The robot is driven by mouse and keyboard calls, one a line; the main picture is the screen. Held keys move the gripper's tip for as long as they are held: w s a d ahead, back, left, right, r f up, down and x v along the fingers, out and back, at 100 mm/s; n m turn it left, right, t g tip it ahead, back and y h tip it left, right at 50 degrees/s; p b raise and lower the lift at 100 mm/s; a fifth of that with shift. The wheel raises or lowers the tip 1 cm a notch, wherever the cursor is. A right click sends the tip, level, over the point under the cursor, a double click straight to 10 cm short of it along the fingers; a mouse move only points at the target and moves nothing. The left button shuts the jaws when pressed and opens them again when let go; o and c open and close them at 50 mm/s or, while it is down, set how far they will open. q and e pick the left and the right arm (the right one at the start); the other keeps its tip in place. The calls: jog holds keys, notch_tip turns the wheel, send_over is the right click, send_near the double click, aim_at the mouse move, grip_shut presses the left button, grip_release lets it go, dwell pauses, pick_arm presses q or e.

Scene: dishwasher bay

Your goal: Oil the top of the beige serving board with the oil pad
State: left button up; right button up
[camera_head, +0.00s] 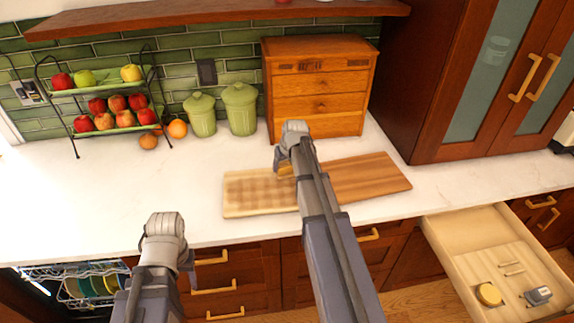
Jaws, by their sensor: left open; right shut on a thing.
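The beige serving board (252,194) lies flat on the white counter. Its right part is a darker, even orange-brown; its left part is paler and patchy, with a light strip along the near left edge. My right gripper (287,163) is over the middle of the board, near its far edge. It is shut on a small yellowish-brown pad (285,171), which seems to be the oil pad and is mostly hidden; I cannot tell whether it touches the board. My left gripper (170,262) is open and empty in front of the counter, left of the board; its fingertips are hard to see.
A wooden drawer box (318,90) and green canisters (240,108) stand behind the board. A fruit rack (104,104) is at the left. An open drawer (478,245) at the right holds a round yellow item and a grey item. A dish rack (75,272) shows at lower left.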

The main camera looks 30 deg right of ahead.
jog(key=shift+a, duration=0.25)
jog(key=shift+w+a, duration=0.3)
jog(key=shift+a, duration=0.45)
jog(key=shift+w+a, duration=0.3)
jog(key=shift+a, duration=0.4)
jog(key=shift+w+a, duration=0.25)
jog(key=shift+a, duration=0.55)
jog(key=shift+w+a, duration=0.2)
jog(key=shift+a, duration=0.6)
jog(key=shift+w+a, duration=0.3)
jog(key=shift+a, duration=0.5)
jog(key=shift+w+a, duration=0.3)
jog(key=shift+a, duration=0.5)
jog(key=shift+w+a, duration=0.25)
jog(key=shift+a, duration=0.55)
jog(key=shift+w+a, duration=0.2)
jog(key=shift+a, duration=0.6)
jog(key=shift+w+a, duration=0.3)
jog(key=shift+a, duration=0.5)
jog(key=shift+w+a, duration=0.3)
jog(key=shift+a, duration=0.5)
